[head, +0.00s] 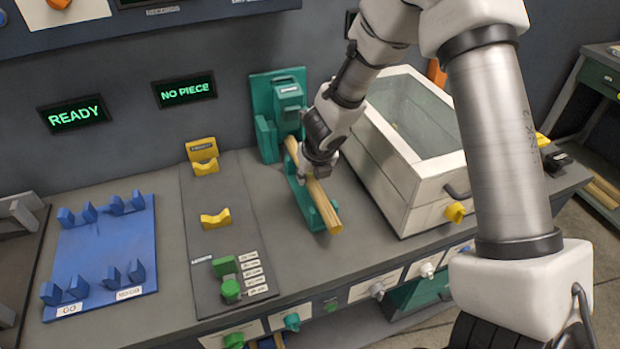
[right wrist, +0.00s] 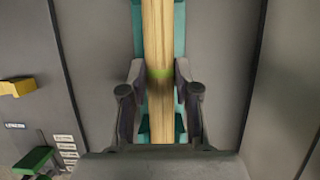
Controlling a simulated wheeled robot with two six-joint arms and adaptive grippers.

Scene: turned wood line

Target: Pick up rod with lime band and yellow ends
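The rod (head: 323,204) is pale yellowish wood and lies lengthwise in a teal cradle (head: 302,199) on the bench. Its near end looks yellow in the head view; the far end is partly behind my right gripper (head: 312,172). In the right wrist view, a lime band (right wrist: 160,74) shows on the rod between the fingertips of my right gripper (right wrist: 160,75). The fingers are on both sides of the rod, and the tips appear to touch it. The rod still appears to be down in the cradle. My left gripper is not in view.
A white case with a glass lid (head: 412,112) stands close right of the cradle. A teal device (head: 277,108) stands behind it. Screens read READY and NO PIECE.

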